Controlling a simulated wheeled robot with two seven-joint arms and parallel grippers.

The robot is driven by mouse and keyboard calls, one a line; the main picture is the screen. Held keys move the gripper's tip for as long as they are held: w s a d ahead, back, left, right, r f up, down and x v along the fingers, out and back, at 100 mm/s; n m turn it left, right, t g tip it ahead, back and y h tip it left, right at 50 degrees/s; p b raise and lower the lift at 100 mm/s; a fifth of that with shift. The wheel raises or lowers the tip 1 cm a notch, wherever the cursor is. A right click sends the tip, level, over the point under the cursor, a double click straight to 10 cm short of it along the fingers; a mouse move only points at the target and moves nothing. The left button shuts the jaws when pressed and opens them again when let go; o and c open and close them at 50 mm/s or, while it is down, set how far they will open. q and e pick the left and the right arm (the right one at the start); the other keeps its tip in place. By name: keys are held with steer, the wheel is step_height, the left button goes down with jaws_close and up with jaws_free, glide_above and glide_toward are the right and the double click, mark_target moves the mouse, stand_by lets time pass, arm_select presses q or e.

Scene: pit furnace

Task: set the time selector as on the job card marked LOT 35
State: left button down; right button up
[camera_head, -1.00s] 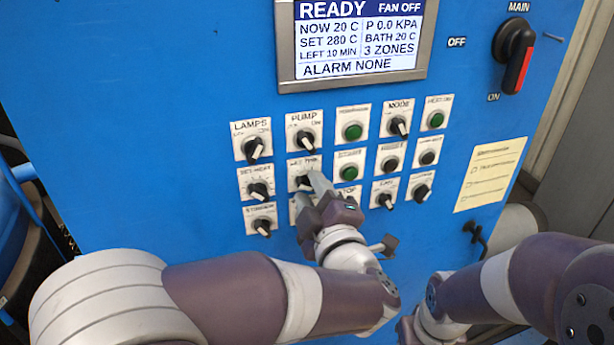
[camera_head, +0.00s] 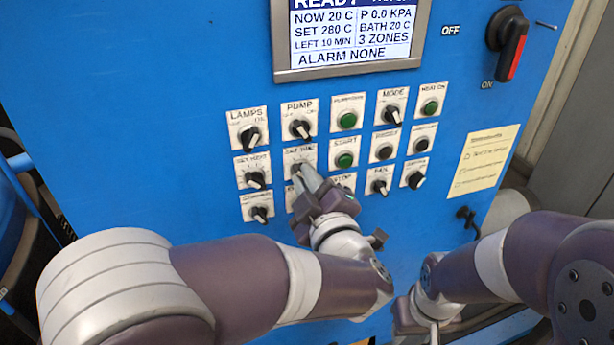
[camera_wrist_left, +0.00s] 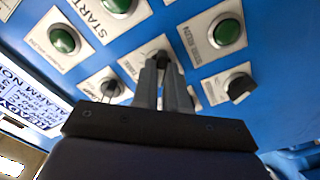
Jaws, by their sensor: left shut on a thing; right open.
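The time selector (camera_head: 298,168) is a dark knob on a white plate labelled SET TIME, in the middle row of the blue panel. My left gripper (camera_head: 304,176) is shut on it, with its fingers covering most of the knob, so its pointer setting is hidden. In the left wrist view the fingers (camera_wrist_left: 161,75) reach the knob (camera_wrist_left: 159,56) on its plate. A yellow card (camera_head: 484,160) is fixed to the right of the controls; its writing is too small to read.
Other knobs and buttons crowd around, including the set heat knob (camera_head: 254,180), the pump knob (camera_head: 300,127) and the green start button (camera_head: 345,160). The display (camera_head: 350,35) reads SET 280 C, LEFT 10 MIN. A main switch (camera_head: 508,45) is at upper right.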

arm_select(q)
steer(key=m+p, duration=0.2)
steer(key=m, duration=0.2)
steer(key=shift+f, duration=0.2)
stand_by(0.5)
steer(key=c, duration=1.2)
jaws_free()
steer(key=shift+o, duration=0.2)
steer(key=shift+w, duration=0.1)
steer(key=b+v, duration=0.4)
steer(key=v, duration=0.8)
steer(key=shift+s, duration=0.35)
